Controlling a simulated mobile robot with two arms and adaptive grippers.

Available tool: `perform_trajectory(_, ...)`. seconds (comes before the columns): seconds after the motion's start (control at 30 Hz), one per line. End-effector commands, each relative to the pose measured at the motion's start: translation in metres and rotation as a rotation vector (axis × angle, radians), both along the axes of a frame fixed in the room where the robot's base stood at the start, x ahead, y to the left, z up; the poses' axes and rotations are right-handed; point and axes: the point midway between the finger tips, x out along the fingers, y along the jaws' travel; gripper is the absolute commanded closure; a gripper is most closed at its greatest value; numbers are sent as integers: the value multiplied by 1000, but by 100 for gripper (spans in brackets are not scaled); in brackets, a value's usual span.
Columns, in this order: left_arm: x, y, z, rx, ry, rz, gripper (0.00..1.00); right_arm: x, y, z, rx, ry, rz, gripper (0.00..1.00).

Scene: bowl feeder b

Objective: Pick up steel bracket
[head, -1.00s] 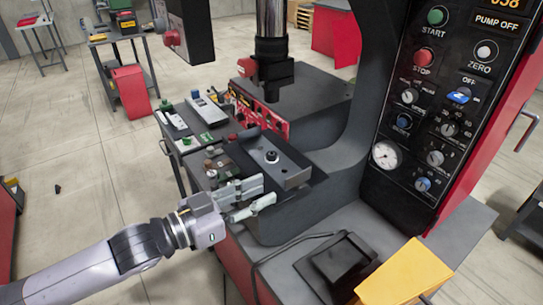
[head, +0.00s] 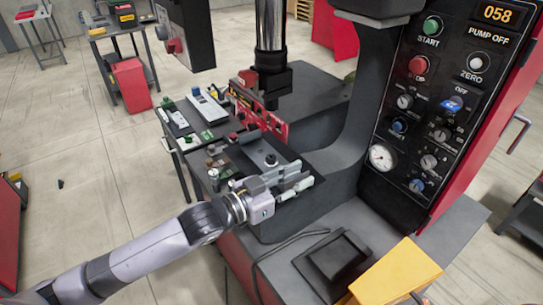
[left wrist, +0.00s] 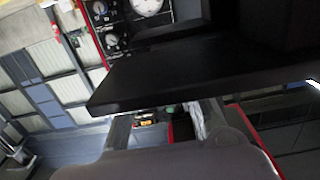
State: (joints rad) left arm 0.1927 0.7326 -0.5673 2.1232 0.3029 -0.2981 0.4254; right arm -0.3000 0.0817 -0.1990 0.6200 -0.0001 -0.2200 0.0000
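The steel bracket, seemingly the dark grey plate (head: 253,150) with a round knob on it, lies on the machine's bed in the head view. My left gripper (head: 298,181) is at the near edge of this plate, with its two pale fingers apart. The fingers partly hide the plate's near side. In the left wrist view, a dark flat slab (left wrist: 190,78) crosses the picture in front of the fingers and hides their tips. I cannot tell whether the fingers touch it. My right gripper is in neither view.
A control panel (head: 445,100) rises at the right. A side table with small parts (head: 185,125) is at the left. A black box (head: 335,262) and a yellow block (head: 395,275) are in front.

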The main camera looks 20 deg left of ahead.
Motion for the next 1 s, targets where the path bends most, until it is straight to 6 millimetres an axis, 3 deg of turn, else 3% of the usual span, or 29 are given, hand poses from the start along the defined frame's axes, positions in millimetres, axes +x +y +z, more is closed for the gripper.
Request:
perform_trajectory(0.27, 2, -2, -1, 1, 0, 0, 74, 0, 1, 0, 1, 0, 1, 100)
perform_trajectory(0.67, 2, -1, -1, 1, 0, 0, 100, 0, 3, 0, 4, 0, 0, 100)
perform_trajectory(1.0, 2, -1, -1, 1, 0, 0, 100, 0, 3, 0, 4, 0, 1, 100)
